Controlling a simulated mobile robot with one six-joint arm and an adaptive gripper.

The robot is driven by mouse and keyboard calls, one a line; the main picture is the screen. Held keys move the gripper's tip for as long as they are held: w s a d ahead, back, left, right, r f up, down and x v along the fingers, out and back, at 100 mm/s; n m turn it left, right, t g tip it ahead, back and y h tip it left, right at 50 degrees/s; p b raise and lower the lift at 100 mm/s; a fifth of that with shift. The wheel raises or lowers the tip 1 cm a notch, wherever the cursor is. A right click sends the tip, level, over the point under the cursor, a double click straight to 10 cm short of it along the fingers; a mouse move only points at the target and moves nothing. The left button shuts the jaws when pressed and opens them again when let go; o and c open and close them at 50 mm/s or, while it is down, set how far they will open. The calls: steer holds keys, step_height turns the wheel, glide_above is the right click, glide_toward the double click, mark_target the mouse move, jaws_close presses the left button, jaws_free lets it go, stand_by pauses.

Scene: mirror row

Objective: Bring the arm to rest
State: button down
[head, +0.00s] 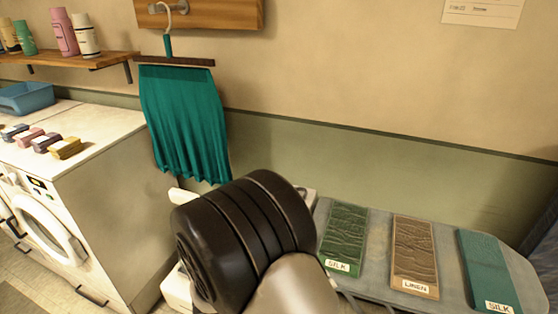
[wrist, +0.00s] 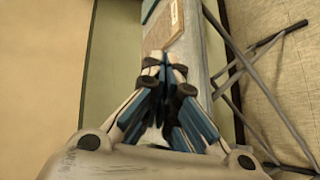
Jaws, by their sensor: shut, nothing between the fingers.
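My gripper (wrist: 163,62) is shut and empty in the wrist view, its fingertips together in front of the grey board (wrist: 190,62). In the head view my arm's dark ringed joint and pale link fill the lower middle, in front of the left end of the board (head: 378,284). My gripper cannot be made out in the head view.
Green (head: 345,236), brown (head: 414,254) and teal (head: 486,265) swatches lie on the board, labelled SILK, LINEN and SILK. A teal cloth (head: 184,122) hangs from a wall hook. A white washer (head: 48,222) stands left, with small blocks (head: 66,149) and a blue basin (head: 25,98) above.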

steer(key=s+d+r+m+g+y, duration=0.4)
steer(key=s+d+r+g+y, duration=0.15)
steer(key=s+d+r, duration=0.35)
steer(key=s+a+r+m+t+y, duration=0.1)
steer(key=s+a+r+t+y, duration=0.3)
steer(key=s+y, duration=0.4)
steer(key=shift+s+a+r+t, duration=0.15)
steer(key=shift+s+r+t, duration=0.15)
steer(key=shift+r+t, duration=0.55)
